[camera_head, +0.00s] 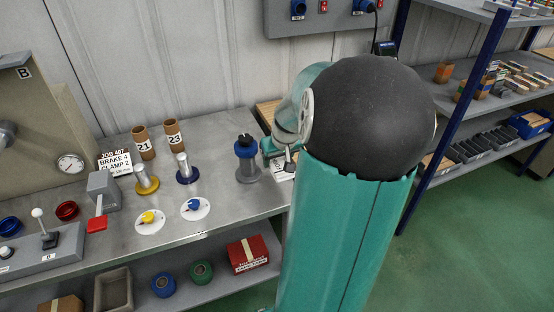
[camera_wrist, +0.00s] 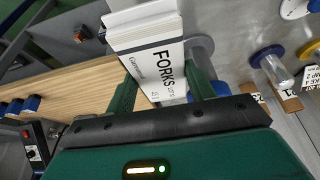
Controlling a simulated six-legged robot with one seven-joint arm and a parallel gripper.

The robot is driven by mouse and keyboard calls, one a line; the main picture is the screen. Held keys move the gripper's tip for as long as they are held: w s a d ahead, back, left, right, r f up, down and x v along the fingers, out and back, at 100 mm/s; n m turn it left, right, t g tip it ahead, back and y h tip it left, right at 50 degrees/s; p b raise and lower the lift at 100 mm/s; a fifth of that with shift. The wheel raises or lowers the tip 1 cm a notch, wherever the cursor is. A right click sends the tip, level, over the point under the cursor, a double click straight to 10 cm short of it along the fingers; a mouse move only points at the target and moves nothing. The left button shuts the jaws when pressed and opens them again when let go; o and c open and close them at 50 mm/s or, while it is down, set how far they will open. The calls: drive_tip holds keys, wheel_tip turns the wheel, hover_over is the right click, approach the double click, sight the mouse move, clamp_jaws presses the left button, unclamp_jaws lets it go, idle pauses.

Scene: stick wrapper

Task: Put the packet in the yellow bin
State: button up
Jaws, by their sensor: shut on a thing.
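The packet (camera_wrist: 146,40) is a white box-like pack with black "FORKS" lettering. In the wrist view it sits between the two green fingers of my gripper (camera_wrist: 164,88), which is shut on it. In the head view my gripper (camera_head: 280,156) is at the right end of the grey bench, beside a blue and grey post, and a white part of the packet (camera_head: 283,172) shows just below it. My own arm hides much of that spot. Whether the packet touches the bench cannot be told. I see no yellow bin in either view.
The grey bench (camera_head: 225,210) carries a blue-topped post (camera_head: 247,160), brown tubes (camera_head: 143,143), yellow and blue spindles, and a red lever (camera_head: 97,224). A lower shelf holds a red box (camera_head: 248,253). A blue-framed rack (camera_head: 470,85) stands right. Green floor there is open.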

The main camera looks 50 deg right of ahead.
sight(278, 176)
drive_tip(key=s+a+r, duration=0.1)
drive_tip(key=a, duration=0.1)
drive_tip(key=s+a+r, duration=0.1)
drive_tip(key=s+a, duration=0.1)
drive_tip(key=s+a+r, duration=0.1)
drive_tip(key=s+a, duration=0.1)
drive_tip(key=shift+s+r, duration=0.25)
drive_tip(key=shift+r, duration=0.05)
